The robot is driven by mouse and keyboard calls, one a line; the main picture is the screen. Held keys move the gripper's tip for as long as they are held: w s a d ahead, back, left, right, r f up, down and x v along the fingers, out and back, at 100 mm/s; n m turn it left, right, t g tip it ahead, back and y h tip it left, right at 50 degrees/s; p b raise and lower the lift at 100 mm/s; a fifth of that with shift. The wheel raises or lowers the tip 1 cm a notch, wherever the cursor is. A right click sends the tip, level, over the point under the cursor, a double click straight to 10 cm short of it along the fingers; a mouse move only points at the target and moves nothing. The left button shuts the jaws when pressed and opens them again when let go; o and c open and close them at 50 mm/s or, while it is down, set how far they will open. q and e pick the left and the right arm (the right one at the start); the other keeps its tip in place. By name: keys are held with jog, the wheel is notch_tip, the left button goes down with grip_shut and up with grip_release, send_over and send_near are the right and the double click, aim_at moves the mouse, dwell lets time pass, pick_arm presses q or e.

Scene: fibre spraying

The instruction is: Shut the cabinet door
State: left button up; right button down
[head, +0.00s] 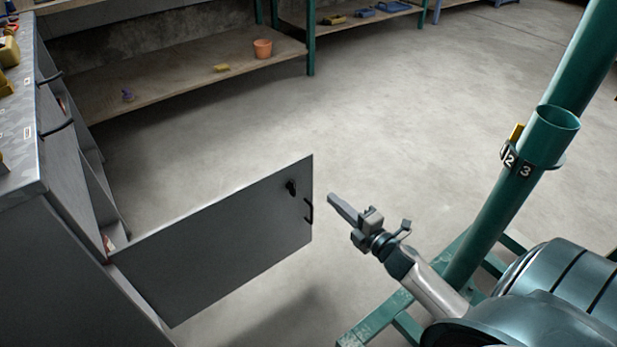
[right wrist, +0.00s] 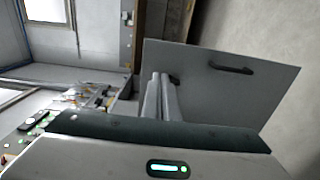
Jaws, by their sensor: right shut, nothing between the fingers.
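The grey cabinet (head: 70,250) stands at the left in the head view. Its door (head: 225,245) stands wide open, reaching out to the right over the floor. A black lock (head: 291,187) and a dark handle (head: 309,211) are near the door's free edge. My right gripper (head: 335,203) is shut and empty, just right of that edge, with a small gap in the picture. In the right wrist view the door (right wrist: 245,95) shows beyond the gripper fingers (right wrist: 160,80), with its handle (right wrist: 231,68) at the top. My left gripper is not in view.
A green post (head: 495,190) on a green base frame (head: 375,320) stands at the right, close to my right arm. A shelf (head: 180,75) with an orange pot (head: 262,48) is at the back. The floor (head: 400,110) beyond the door is clear.

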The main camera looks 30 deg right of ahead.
jog(key=b, duration=0.1)
send_near(302, 171)
jog(key=w, duration=0.5)
jog(key=shift+a+r, duration=0.15)
jog(key=shift+a, duration=0.15)
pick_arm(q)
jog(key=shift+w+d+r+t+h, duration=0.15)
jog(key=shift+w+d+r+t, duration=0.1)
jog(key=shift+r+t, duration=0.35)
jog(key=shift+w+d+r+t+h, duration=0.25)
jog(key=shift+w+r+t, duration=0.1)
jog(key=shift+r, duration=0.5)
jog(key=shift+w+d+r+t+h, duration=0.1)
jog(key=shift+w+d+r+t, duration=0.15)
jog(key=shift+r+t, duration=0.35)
pick_arm(e)
jog(key=shift+w, duration=0.7)
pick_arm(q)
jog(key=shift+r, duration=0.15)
pick_arm(e)
jog(key=shift+w, duration=0.1)
